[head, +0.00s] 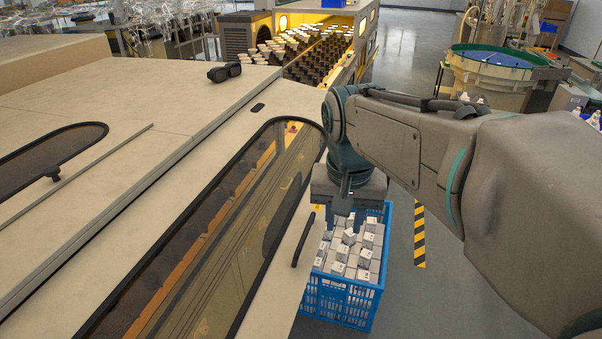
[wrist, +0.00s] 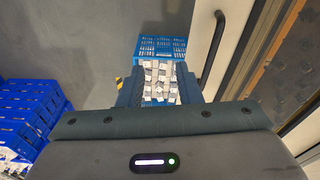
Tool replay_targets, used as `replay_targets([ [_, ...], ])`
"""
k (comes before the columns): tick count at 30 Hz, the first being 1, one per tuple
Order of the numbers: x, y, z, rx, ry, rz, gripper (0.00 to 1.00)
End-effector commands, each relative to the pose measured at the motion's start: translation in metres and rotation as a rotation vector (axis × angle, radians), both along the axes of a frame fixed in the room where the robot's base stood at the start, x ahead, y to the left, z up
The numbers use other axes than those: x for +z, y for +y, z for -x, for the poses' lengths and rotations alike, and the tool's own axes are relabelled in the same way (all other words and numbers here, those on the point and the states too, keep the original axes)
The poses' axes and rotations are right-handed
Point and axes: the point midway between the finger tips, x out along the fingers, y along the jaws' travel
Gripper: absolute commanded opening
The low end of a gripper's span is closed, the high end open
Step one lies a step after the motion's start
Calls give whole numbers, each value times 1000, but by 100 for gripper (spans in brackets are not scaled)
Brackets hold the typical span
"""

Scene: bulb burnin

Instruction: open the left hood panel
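A long beige machine hood fills the left of the head view. Its nearer panel (head: 285,103) has a long dark-framed window (head: 215,235) and a black bar handle (head: 303,240) near its right edge. A farther panel (head: 100,110) at the left has a smaller tinted window (head: 45,150). Which panel is the left one, I cannot tell for sure. Both lie closed. My gripper (head: 345,218) points down just right of the nearer panel's handle, fingers apart and empty. In the wrist view the handle (wrist: 213,48) stands to the right of my gripper (wrist: 160,88), apart from it.
A blue crate (head: 338,300) of small white boxes stands on the floor below my gripper. Blue stacked crates (wrist: 25,115) show at the left in the wrist view. A round green-rimmed feeder (head: 495,58) is at the back right. Grey floor (head: 405,30) is clear behind.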

Motion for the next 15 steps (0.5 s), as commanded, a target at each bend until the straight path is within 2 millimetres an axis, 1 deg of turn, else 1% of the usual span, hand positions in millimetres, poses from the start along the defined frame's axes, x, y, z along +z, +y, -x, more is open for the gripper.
replay_targets([
  [1, 27, 13, -14, -19, 22, -4, 31],
  [3, 49, 28, -27, -55, 48, -7, 31],
  [6, 72, 44, -40, -97, 79, -12, 31],
  [9, 86, 54, -49, -128, 101, -16, 31],
  [11, 91, 58, -52, -139, 108, -17, 31],
  [13, 91, 60, -53, -149, 114, -18, 31],
  [15, 88, 60, -54, -153, 117, -18, 31],
])
